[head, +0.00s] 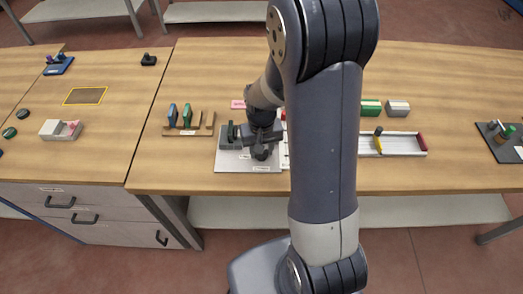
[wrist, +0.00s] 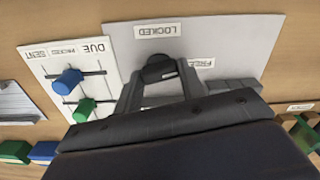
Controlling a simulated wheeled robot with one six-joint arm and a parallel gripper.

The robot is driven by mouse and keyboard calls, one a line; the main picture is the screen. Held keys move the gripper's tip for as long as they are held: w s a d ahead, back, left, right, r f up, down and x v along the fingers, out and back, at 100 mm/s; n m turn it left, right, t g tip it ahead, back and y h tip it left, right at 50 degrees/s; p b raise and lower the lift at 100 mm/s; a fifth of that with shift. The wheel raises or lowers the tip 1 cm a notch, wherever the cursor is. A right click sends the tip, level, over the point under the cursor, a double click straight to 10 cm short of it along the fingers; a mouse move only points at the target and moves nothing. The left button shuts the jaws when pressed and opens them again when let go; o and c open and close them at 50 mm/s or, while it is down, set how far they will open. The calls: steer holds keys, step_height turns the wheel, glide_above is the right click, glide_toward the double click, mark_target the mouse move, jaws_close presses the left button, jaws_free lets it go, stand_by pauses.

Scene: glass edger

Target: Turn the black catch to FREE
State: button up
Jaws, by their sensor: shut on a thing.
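The black catch (wrist: 159,69) sits on a pale grey plate (wrist: 235,40), which also shows in the head view (head: 228,163). In the wrist view the LOCKED label (wrist: 158,31) is just above the catch and the FREE label (wrist: 201,63) is to its right, both upside down. My gripper (wrist: 160,86) is shut on the catch, with a finger on either side of it. In the head view my gripper (head: 262,148) is low over the plate and hides the catch. Which label the catch points at I cannot tell.
A white DUE/PACKED/SENT board (wrist: 65,38) with a blue slider (wrist: 69,80) and a green slider (wrist: 85,108) adjoins the plate. In the head view a wooden rack (head: 190,131) is left of the plate. A white rail tray (head: 400,150) lies to the right.

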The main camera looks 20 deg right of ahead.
steer(key=shift+m+b, duration=0.3)
steer(key=shift+m, duration=0.9)
steer(key=o, duration=1)
step_height(320, 180, up, 11)
steer(key=shift+f, duration=0.1)
step_height(320, 180, down, 11)
steer(key=shift+r, duration=0.1)
